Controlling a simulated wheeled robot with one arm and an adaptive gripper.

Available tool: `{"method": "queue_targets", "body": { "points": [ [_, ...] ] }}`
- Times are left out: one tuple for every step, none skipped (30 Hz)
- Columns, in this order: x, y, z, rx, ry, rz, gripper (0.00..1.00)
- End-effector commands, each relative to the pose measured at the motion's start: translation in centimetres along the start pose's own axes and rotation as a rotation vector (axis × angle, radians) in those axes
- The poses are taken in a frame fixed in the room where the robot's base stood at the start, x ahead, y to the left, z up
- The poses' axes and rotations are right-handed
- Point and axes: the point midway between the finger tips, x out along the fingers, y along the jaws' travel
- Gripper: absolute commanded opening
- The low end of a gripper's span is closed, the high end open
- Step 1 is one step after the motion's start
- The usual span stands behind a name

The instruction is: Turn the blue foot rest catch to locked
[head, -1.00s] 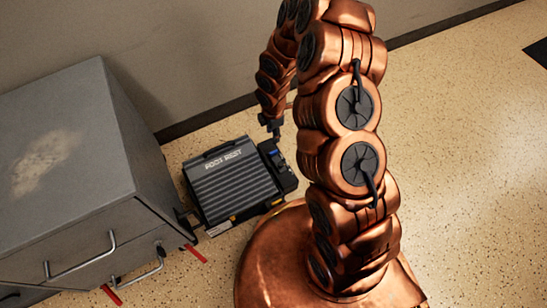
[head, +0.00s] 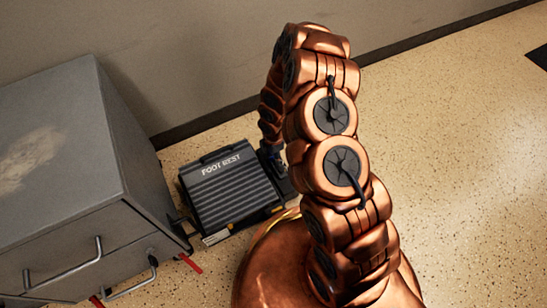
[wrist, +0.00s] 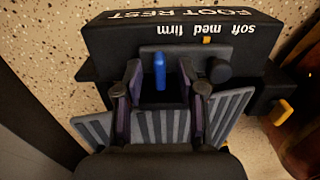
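The foot rest (head: 236,193) is a dark ribbed block on the floor, its lettering upside down in the wrist view (wrist: 180,32). The blue catch (wrist: 160,72) is a small upright lever in a dark recess on its side. My gripper (wrist: 160,90) is open, one finger on each side of the catch, with visible gaps to it. Whether the fingers reach down to the catch's depth is hard to tell. In the head view, my arm hides most of the gripper and the catch. No locked mark is readable.
A dark round knob (wrist: 217,70) sits right of the catch, under the soft, med, firm lettering. An orange tab (wrist: 284,112) is farther right. A grey cabinet (head: 70,170) stands close left of the foot rest, with a wall behind. Open floor (head: 450,150) lies to the right.

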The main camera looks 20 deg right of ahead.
Motion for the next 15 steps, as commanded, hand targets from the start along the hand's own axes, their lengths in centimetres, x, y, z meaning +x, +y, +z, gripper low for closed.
{"method": "queue_targets", "body": {
  "points": [
    [0.31,0.01,0.0,0.0,0.0,0.0,0.4],
    [0.35,0.02,0.0,0.0,0.0,0.0,0.4],
    [0.36,0.02,0.01,0.0,0.0,0.001,0.4],
    [0.34,0.02,0.0,0.0,0.0,0.001,0.4],
    [0.32,0.02,0.0,0.0,0.0,0.001,0.4],
    [0.3,0.02,0.0,0.0,0.0,0.001,0.4],
    [0.3,0.02,0.0,0.0,0.0,0.001,0.4],
    [0.3,0.01,0.0,0.0,0.0,0.0,0.4],
    [0.29,0.02,0.0,0.0,0.0,0.001,0.37],
    [0.29,0.02,0.0,0.0,0.0,0.0,0.33],
    [0.29,0.02,0.0,0.0,0.0,0.0,0.3],
    [0.29,0.02,0.0,0.0,0.0,0.0,0.26],
    [0.29,0.01,-0.01,0.0,0.0,0.0,0.23],
    [0.29,0.01,-0.01,0.0,0.0,0.0,0.2],
    [0.29,0.01,-0.01,0.0,0.0,0.0,0.16]
  ]
}}
